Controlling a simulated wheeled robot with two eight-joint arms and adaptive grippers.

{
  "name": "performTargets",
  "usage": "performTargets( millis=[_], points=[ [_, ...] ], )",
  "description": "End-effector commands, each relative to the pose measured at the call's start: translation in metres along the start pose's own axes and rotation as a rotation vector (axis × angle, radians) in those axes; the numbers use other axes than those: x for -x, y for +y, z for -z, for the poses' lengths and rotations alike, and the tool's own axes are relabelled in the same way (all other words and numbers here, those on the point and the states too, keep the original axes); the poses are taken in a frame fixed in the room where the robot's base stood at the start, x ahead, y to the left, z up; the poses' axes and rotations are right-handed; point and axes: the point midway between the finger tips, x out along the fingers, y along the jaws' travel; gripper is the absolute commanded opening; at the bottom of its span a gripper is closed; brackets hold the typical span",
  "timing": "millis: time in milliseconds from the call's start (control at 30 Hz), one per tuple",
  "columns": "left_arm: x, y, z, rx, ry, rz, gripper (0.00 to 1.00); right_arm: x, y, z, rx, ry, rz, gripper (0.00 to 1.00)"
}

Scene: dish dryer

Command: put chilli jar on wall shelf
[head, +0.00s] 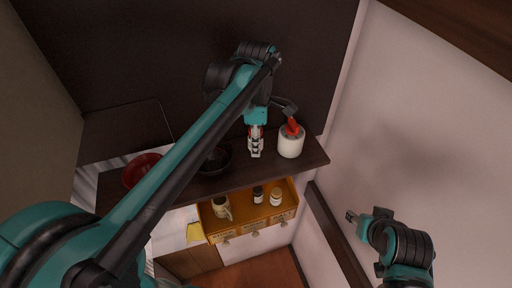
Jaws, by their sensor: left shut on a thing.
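My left gripper (255,148) reaches in from the left and points down over the dark shelf board (310,153). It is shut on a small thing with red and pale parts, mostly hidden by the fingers. This looks like the chilli jar, but I cannot read a label or tell whether it touches the board. A white pot (291,146) with a red object in its top stands on the board just right of the gripper. My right gripper (351,216) is at the lower right, away from the shelf, too small to tell its jaws.
A dark bowl (214,161) and a red bowl (139,170) stand on the board to the left. A pale wall closes the right side.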

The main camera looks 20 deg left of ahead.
Motion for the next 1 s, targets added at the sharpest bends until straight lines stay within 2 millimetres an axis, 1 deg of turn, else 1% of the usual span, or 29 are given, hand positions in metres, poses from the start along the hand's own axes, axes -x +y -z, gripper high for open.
performTargets(
  millis=[100,233,633,667,700,733,1000],
  points=[
    [-0.018,0.000,0.000,0.000,0.000,0.000,0.03,0.004,0.000,0.003,0.000,0.000,0.000,0.42],
    [-0.032,0.000,0.000,0.000,0.000,0.000,0.03,0.006,0.000,0.004,0.000,0.000,0.000,0.42],
    [-0.039,0.000,0.000,0.001,0.000,0.000,0.03,0.002,0.000,0.002,0.000,0.000,0.000,0.42],
    [-0.039,0.000,0.000,0.001,0.000,0.000,0.39,0.003,0.000,0.002,0.000,0.000,0.000,0.42],
    [-0.038,0.000,0.000,0.001,0.000,0.000,0.50,0.003,0.000,0.002,0.000,0.000,0.000,0.42],
    [-0.038,0.000,0.000,0.001,0.000,0.000,0.55,0.003,0.000,0.002,0.000,0.000,0.000,0.42],
    [-0.038,0.000,0.000,0.001,0.000,0.000,0.55,0.004,0.000,0.003,0.000,0.000,0.000,0.42]
  ],
)
